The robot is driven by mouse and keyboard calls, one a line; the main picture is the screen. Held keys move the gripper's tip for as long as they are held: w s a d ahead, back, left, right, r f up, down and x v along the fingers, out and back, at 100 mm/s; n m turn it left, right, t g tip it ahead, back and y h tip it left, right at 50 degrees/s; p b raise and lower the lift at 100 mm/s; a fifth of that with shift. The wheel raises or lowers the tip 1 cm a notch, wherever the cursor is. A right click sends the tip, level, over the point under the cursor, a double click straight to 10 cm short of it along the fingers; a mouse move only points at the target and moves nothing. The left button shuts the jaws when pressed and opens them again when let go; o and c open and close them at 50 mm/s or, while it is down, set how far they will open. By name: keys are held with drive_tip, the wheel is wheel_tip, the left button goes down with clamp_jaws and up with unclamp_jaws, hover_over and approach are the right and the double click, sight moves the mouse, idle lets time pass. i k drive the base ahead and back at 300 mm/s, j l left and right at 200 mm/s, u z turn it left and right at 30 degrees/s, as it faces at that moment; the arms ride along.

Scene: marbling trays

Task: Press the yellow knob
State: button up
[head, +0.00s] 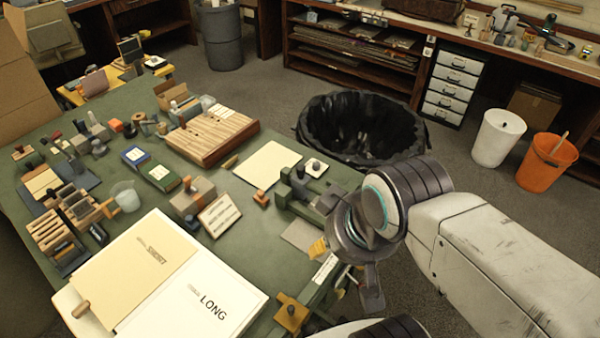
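A small yellow piece (318,247) shows at the right edge of the green table, just left of my gripper. A yellow-amber block (291,313) with a small dark round top sits at the table's near right edge. I cannot tell for certain which of the two is the yellow knob. My gripper (345,248) hangs by the table's right edge, with its dark fingers spread apart and nothing seen between them. It is close to the yellow piece in the picture; I cannot tell whether they touch. My wrist and arm cover part of that edge.
The green table (150,208) holds a large open book (175,290), a slatted wooden tray (213,136), a cream sheet (268,166) and several small blocks. A black-lined bin (362,125) stands beyond it. White (498,138) and orange (546,162) buckets stand right.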

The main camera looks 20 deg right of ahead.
sight(340, 292)
drive_tip(key=k+z, duration=0.4)
drive_tip(key=k, duration=0.15)
drive_tip(key=k+j+u, duration=0.25)
drive_tip(key=u, duration=0.2)
drive_tip(key=k+j+u, duration=0.2)
drive_tip(key=j+u, duration=0.15)
drive_tip(key=u, duration=0.15)
drive_tip(key=k+j+u, duration=0.15)
drive_tip(key=j+u, duration=0.3)
drive_tip(key=k+j+u, duration=0.1)
drive_tip(key=j+u, duration=0.35)
drive_tip(key=l, duration=0.1)
